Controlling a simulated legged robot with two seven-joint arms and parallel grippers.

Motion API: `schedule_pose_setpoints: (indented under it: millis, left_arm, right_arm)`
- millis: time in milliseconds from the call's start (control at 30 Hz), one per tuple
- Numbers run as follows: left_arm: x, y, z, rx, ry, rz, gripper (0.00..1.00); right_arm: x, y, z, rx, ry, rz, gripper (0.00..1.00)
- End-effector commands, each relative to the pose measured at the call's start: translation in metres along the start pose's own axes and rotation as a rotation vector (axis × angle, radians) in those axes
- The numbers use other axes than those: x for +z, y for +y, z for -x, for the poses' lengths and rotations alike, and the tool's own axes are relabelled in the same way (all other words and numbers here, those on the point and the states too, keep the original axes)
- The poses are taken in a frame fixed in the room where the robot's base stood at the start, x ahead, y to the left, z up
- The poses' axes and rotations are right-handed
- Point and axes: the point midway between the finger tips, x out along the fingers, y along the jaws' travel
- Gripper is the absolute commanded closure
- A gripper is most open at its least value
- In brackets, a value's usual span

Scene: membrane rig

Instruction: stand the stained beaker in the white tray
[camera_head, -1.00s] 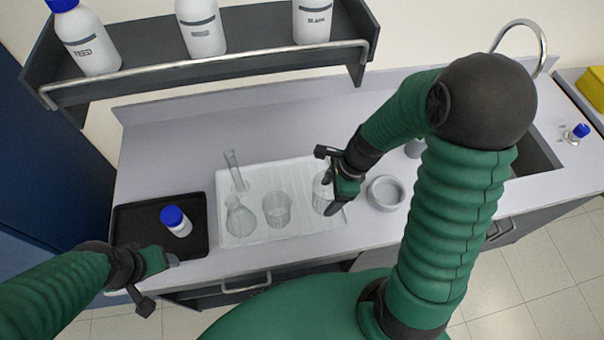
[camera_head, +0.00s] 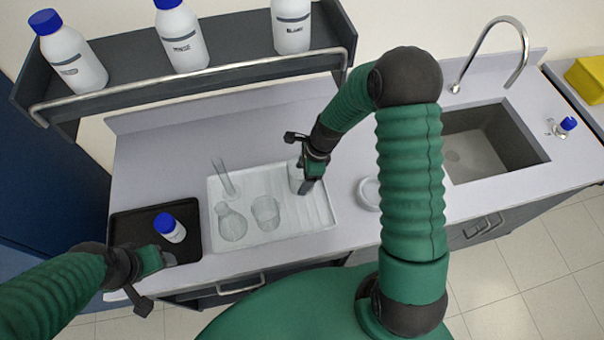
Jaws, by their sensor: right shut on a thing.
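My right gripper (camera_head: 306,184) is shut on a clear glass beaker (camera_head: 295,174) at the right back part of the white tray (camera_head: 285,238). The gripper partly hides this beaker. No stain can be made out on it, and I cannot tell if its base touches the tray. Another clear beaker (camera_head: 266,212) stands in the tray's middle, beside a conical flask (camera_head: 231,224). A glass cylinder (camera_head: 224,178) is behind the flask. My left gripper (camera_head: 168,260) is at the black tray's front edge, its jaw opening unclear.
The black tray (camera_head: 193,252) at left holds a blue-capped bottle (camera_head: 173,230). A round pale dish (camera_head: 369,194) is right of the white tray, partly behind my arm. A sink (camera_head: 485,145) with a tap is farther right. A bottle shelf (camera_head: 215,75) overhangs the back.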

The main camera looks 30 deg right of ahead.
Motion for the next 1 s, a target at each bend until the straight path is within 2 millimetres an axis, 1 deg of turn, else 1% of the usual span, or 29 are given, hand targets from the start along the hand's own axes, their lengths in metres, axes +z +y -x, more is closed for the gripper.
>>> schedule_pose_setpoints:
  millis: [33,67,200,233,500,600,667,767,900,1000]
  left_arm:
    - [0.000,0.000,-0.001,0.000,0.000,0.000,0.35]
    - [0.000,0.000,-0.001,0.000,0.000,0.000,0.35]
    - [0.000,0.000,-0.001,0.000,0.000,0.000,0.35]
    - [0.000,0.000,-0.001,0.000,0.000,0.000,0.35]
    - [0.000,0.000,-0.001,0.000,0.000,0.001,0.35]
    - [0.001,0.000,-0.002,0.000,0.000,0.001,0.35]
    - [0.001,0.000,-0.004,0.000,0.000,0.001,0.35]
    - [0.002,0.000,-0.007,0.000,0.000,0.000,0.35]
    - [0.003,0.000,-0.011,0.000,0.000,0.000,0.35]
    - [0.003,0.000,-0.013,0.000,0.000,0.000,0.35]
  right_arm:
    - [0.001,0.001,-0.001,0.000,0.003,0.000,0.97]
    - [0.001,0.002,-0.001,0.000,0.004,0.000,0.27]
    - [0.004,0.003,-0.001,0.000,0.006,0.002,0.08]
    - [0.005,0.003,-0.001,0.000,0.006,0.002,0.06]
    - [0.002,0.002,0.000,0.000,0.004,0.001,0.06]
    - [0.001,0.001,0.007,-0.002,0.003,0.001,0.06]
    - [0.000,0.000,0.017,-0.004,0.002,0.002,0.06]
    - [0.000,-0.001,0.041,-0.007,0.002,0.002,0.06]
    - [0.003,0.001,0.078,-0.007,0.003,0.003,0.06]
    - [0.004,0.001,0.100,-0.005,0.003,0.003,0.06]
